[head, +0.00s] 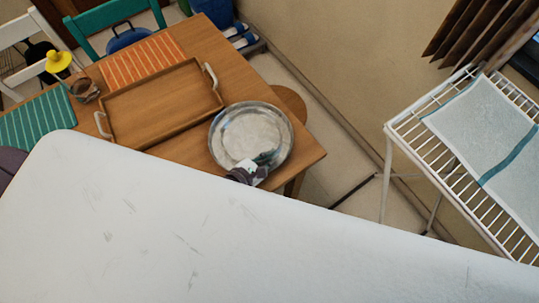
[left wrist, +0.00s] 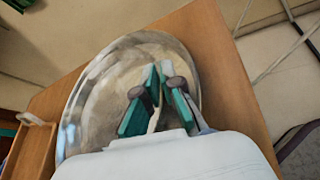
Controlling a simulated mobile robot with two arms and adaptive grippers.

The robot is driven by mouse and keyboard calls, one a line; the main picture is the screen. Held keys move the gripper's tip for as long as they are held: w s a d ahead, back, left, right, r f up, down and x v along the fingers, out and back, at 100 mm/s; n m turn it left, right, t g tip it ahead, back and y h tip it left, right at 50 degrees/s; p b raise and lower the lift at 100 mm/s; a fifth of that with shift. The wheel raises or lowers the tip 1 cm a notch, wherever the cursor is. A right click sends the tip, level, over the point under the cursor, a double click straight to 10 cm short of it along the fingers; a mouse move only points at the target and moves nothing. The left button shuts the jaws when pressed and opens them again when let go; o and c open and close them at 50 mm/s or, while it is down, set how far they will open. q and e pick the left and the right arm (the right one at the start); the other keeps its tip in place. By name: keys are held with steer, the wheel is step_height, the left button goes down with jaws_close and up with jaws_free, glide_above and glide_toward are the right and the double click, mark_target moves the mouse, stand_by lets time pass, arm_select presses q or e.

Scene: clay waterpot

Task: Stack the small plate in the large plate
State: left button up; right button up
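A large round silvery plate (head: 232,120) lies near the right corner of the wooden table; it fills much of the left wrist view (left wrist: 85,105). Its middle looks paler, but I cannot tell whether a separate small plate lies there. My left gripper (head: 266,156) is over the plate's near right part. In the left wrist view its teal fingers (left wrist: 159,70) lean close together at the tips over the plate. A thin pale strip shows between them, and I cannot tell whether it is a gripped rim or a gap. My right gripper is not in view.
A wooden tray (head: 155,107) with pale handles lies left of the plate. Orange and green striped mats, a brown cup (head: 84,90) and a yellow-topped item (head: 58,62) are further left. A white wire rack (head: 400,127) stands right, across a floor gap. My white arm covers the foreground.

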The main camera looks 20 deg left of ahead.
arm_select(q)
steer(key=o, duration=0.4)
steer(key=shift+o, duration=0.2)
steer(key=shift+r, duration=0.35)
steer(key=v, duration=1)
steer(key=shift+s+a, duration=0.15)
steer(key=shift+s, duration=0.15)
steer(key=shift+s+a+r, duration=0.2)
steer(key=shift+s+r, duration=0.1)
steer(key=shift+s, duration=0.2)
steer(key=shift+f, duration=0.1)
